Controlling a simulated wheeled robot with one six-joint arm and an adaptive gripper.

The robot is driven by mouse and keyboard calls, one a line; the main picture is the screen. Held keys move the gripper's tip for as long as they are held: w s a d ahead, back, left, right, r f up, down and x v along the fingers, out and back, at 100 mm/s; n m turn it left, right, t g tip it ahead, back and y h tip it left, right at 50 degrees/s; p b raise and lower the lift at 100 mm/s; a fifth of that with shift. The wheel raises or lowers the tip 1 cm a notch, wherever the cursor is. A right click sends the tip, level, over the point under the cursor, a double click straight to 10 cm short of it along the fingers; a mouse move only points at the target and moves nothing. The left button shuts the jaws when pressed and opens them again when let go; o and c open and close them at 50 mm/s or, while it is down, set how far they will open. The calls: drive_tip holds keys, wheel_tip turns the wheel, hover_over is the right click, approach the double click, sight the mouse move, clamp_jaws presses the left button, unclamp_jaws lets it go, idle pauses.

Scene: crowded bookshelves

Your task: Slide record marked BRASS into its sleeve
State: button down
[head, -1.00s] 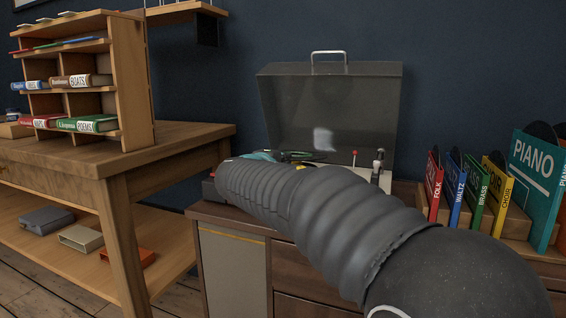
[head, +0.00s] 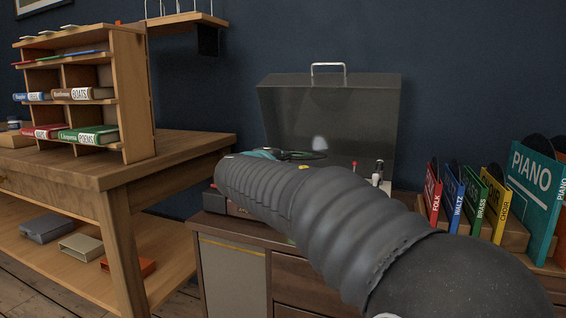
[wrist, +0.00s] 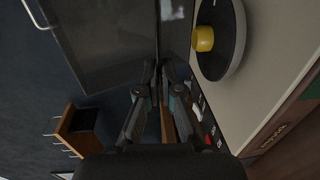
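The record (head: 305,155) shows in the head view as a thin dark disc, nearly flat, in front of the player's lid. In the wrist view my gripper (wrist: 157,72) is shut on its edge, and the disc runs away edge-on as a thin line. Its label cannot be read. It is above the platter (wrist: 236,40), which has a yellow centre piece (wrist: 205,38). The green BRASS sleeve (head: 476,202) stands at right between the WALTZ and CHOIR sleeves. In the head view my arm hides most of the gripper and player.
The player's smoky lid (head: 352,105) stands open behind the disc. The blue WALTZ sleeve (head: 454,195) and yellow CHOIR sleeve (head: 493,205) flank BRASS closely. A red FOLK sleeve (head: 433,195) and teal PIANO sleeve (head: 530,195) stand farther out. A wooden table (head: 190,145) is at left.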

drive_tip(key=shift+r, duration=0.3)
drive_tip(key=s+a+r, duration=0.2)
drive_tip(key=s+r, duration=0.1)
drive_tip(key=s, duration=0.4)
drive_tip(key=shift+s+a+b, duration=0.3)
drive_tip(key=shift+a+b, duration=0.1)
drive_tip(key=shift+b, duration=0.05)
idle(0.5)
